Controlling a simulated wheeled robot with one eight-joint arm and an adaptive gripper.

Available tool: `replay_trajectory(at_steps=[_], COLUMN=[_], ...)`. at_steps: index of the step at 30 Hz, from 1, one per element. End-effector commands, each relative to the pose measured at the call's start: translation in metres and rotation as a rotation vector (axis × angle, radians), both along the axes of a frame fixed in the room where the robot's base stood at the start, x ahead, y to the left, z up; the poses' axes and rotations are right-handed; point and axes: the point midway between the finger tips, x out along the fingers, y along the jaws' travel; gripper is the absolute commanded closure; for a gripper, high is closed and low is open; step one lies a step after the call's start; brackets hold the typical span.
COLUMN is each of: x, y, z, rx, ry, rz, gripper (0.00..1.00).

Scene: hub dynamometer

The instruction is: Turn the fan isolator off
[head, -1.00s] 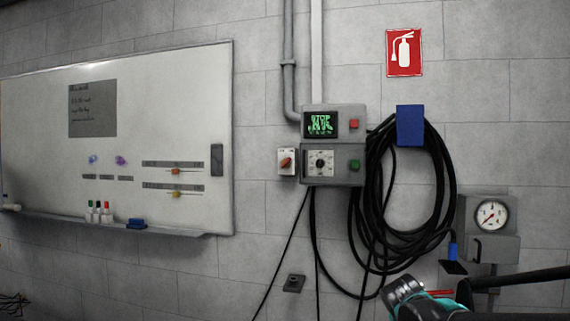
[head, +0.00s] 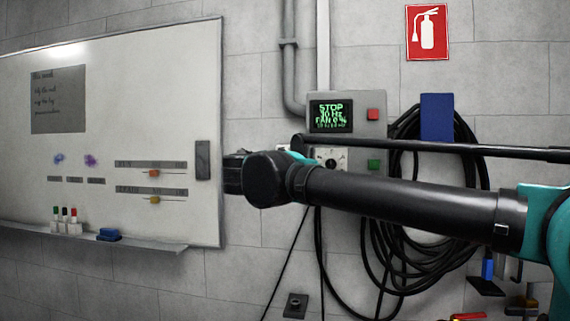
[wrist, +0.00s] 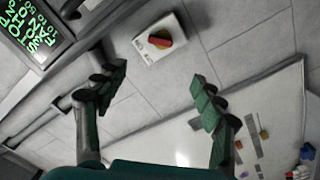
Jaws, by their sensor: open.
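The fan isolator (wrist: 160,38) is a small white wall box with a red rotary knob on a yellow base, in the upper middle of the wrist view. In the head view my arm hides it. My gripper (wrist: 157,80) is open and empty, its two green-padded fingers spread wide. In the wrist picture the isolator lies above and between the fingertips, apart from both. In the head view my gripper (head: 233,173) reaches left in front of the wall, beside the whiteboard's edge.
The grey control box (head: 345,112) has a screen reading STOP and FAN 0 %, with red and green buttons. The whiteboard (head: 110,130) is left of my gripper. A coiled black cable (head: 465,245) hangs at right.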

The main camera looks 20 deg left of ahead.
Motion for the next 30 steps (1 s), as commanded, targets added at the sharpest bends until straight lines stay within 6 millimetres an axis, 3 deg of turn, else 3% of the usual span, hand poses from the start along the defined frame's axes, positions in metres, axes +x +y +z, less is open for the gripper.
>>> replay_trajectory(at_steps=[5, 21, 30], x=[0.018, 0.123, 0.165], y=[0.001, 0.006, 0.009], z=[0.001, 0.000, 0.000], rx=[0.000, -0.001, -0.001], ry=[-0.002, -0.001, 0.000], rz=[-0.002, -0.004, -0.003], gripper=[0.31, 0.31, 0.31])
